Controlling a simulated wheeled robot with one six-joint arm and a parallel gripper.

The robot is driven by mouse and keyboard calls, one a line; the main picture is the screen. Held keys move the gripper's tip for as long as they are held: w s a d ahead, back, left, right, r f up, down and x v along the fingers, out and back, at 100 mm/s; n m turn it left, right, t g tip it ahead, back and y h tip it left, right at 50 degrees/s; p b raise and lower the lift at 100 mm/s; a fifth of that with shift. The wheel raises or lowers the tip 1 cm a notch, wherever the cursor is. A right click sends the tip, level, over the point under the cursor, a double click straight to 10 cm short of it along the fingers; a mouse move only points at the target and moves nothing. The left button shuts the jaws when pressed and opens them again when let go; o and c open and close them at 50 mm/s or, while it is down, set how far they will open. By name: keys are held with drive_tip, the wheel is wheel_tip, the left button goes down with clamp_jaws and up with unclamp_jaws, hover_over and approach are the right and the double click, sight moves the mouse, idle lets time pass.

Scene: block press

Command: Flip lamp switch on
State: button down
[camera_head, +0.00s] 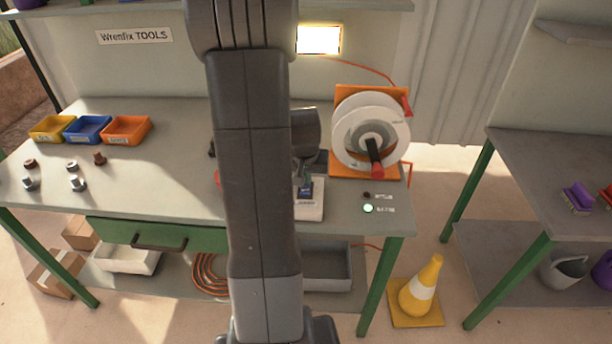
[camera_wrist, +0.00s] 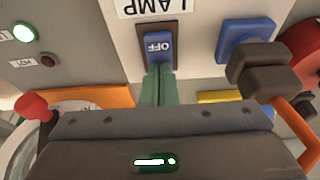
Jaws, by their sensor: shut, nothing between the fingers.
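The lamp switch (camera_wrist: 158,46) is a blue rocker with OFF on its visible face, in a dark frame on a white box. A LAMP label (camera_wrist: 155,6) appears upside down beside it in the wrist view. My gripper (camera_wrist: 158,75) has its green fingers together, with the tips at the switch's near edge; contact is unclear. In the head view, my gripper (camera_head: 304,181) is over the white switch box (camera_head: 312,213), and my arm hides part of it. A lit rectangular lamp panel (camera_head: 318,39) glows on the back wall.
A cable reel (camera_head: 353,124) on an orange stand is just right of the gripper. A lit green indicator (camera_head: 368,208) and a dark one (camera_head: 366,195) sit on the bench's right end.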

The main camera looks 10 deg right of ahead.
drive_tip(key=shift+s+a, duration=0.15)
drive_tip(key=shift+s, duration=0.4)
drive_tip(key=shift+r+p, duration=0.4)
drive_tip(key=shift+r, duration=0.2)
drive_tip(key=v, duration=1.2)
drive_tip(key=shift+s+r+p, duration=0.25)
drive_tip(key=shift+r+p, duration=0.1)
drive_tip(key=shift+p, duration=0.05)
drive_tip(key=shift+w, duration=0.1)
drive_tip(key=shift+w+r+t+b, duration=0.1)
drive_tip(key=shift+w+t+b, duration=0.2)
drive_tip(key=shift+w, duration=0.2)
